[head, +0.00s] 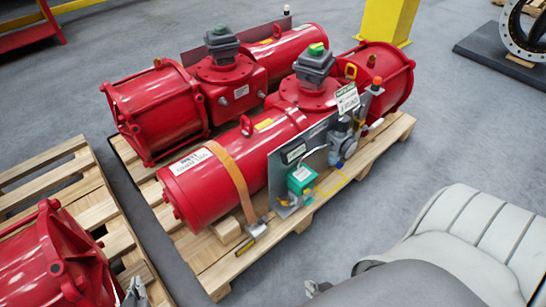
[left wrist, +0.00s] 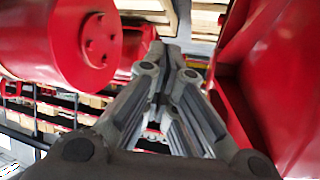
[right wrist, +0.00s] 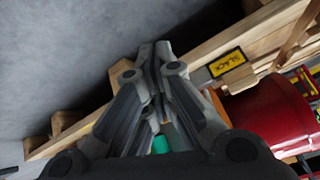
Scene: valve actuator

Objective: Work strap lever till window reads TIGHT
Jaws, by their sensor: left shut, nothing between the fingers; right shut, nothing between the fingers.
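An orange strap (head: 236,180) runs over the front red actuator cylinder (head: 195,190) on a pallet. At its lower end hangs a small grey ratchet with a lever (head: 257,229) and a yellow window plate (head: 245,247). My right gripper (right wrist: 152,50) is shut and empty, apart from the window. In the head view, only its tip shows (head: 312,288). My left gripper (left wrist: 160,50) is shut and empty between red cylinders, also visible at the head view's lower left (head: 133,292).
A green-capped box on a bracket plate (head: 300,179) stands right of the strap. A second red actuator (head: 155,105) lies behind, and another (head: 50,262) sits on the left pallet (head: 90,195). Bare grey floor (head: 450,140) lies to the right.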

